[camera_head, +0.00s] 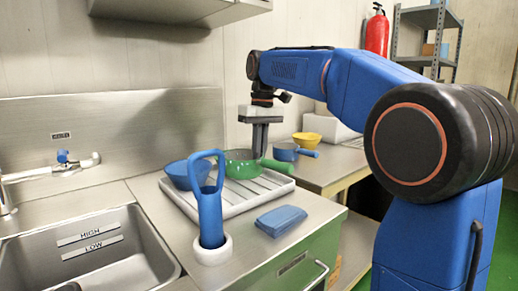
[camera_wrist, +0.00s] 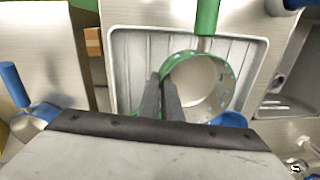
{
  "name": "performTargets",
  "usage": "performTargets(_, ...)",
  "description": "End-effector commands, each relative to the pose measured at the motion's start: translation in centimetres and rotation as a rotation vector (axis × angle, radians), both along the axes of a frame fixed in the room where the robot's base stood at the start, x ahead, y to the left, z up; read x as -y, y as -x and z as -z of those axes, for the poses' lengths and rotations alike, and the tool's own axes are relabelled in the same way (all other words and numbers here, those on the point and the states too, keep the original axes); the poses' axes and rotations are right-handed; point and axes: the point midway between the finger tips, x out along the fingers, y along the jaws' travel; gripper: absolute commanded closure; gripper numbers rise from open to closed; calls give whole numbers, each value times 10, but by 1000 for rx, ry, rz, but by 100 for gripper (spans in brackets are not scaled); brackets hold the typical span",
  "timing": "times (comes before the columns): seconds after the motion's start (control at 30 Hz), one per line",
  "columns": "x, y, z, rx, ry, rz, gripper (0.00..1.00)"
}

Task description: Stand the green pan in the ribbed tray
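The green pan (camera_head: 238,164) is at the white ribbed tray (camera_head: 232,210) on the steel counter, its mouth facing up and its handle pointing right. In the wrist view the pan (camera_wrist: 232,80) lies over the ribs of the tray (camera_wrist: 135,60), with its handle going up past the tray's edge. My gripper (camera_head: 261,150) points down at the pan's rim. In the wrist view its fingers (camera_wrist: 161,80) are close together, with the pan's left rim at their tips, and look shut on it. Whether the pan touches the tray is hard to tell.
A blue bowl (camera_head: 186,173) is at the tray's left. A blue long-handled tool (camera_head: 211,215) stands tall in a white ring holder in front. A folded blue cloth (camera_head: 281,221) lies right of it. A blue pan (camera_head: 285,152) and yellow bowl (camera_head: 306,139) are behind. The sink (camera_head: 90,245) is left.

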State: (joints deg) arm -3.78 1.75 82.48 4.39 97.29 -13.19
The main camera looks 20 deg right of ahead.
Motion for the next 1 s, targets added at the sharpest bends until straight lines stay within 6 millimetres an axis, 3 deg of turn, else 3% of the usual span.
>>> performTargets(0.6,0,0,44,1,0,0,100)
performTargets(1.0,0,0,53,1,0,0,100)
